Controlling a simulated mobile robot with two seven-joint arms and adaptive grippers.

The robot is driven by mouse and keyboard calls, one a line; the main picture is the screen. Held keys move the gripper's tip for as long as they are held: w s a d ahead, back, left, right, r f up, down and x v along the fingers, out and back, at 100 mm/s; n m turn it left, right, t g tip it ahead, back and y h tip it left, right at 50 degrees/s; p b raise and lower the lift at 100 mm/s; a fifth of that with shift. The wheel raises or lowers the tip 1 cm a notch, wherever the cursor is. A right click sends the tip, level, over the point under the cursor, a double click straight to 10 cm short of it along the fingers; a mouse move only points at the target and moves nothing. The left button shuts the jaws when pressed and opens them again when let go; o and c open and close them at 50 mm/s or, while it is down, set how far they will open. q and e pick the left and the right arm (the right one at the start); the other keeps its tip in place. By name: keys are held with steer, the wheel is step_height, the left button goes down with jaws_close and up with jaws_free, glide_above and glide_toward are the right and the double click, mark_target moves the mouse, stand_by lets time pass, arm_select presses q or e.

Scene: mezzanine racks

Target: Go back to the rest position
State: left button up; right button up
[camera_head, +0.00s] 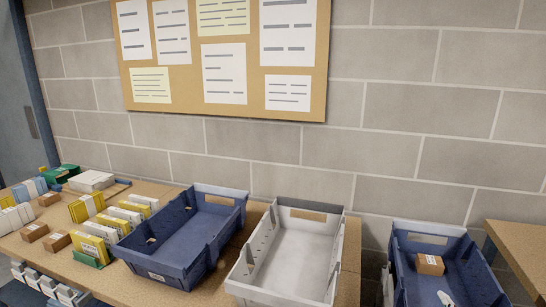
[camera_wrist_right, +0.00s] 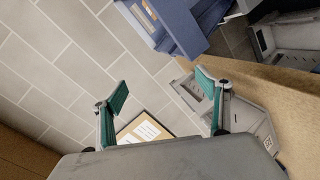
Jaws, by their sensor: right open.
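My right gripper (camera_wrist_right: 162,90) shows in the right wrist view, its two green-padded fingers spread wide apart. It is open and nothing lies between the fingers. Neither arm shows in the head view, and my left gripper is out of view.
An empty blue tote (camera_head: 188,242) and an empty light grey tote (camera_head: 240,285) stand on the wooden table (camera_head: 215,288). Several small boxes (camera_head: 95,240) crowd its left. At right, another blue tote (camera_head: 408,270) holds a brown box (camera_head: 430,264). A noticeboard (camera_head: 187,85) hangs on the wall.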

steer(key=s+d+f+m+g, duration=0.2)
steer(key=s+f+g, duration=0.5)
steer(key=s+f, duration=0.7)
steer(key=a+f+m+t+y+b, duration=0.3)
steer(key=a+f+y+b, duration=0.3)
steer(key=a+f, duration=0.9)
step_height(320, 180, down, 4)
steer(key=shift+s+a+r+y, duration=0.1)
steer(key=shift+s+a+y, duration=0.2)
steer(key=shift+a+y, duration=0.15)
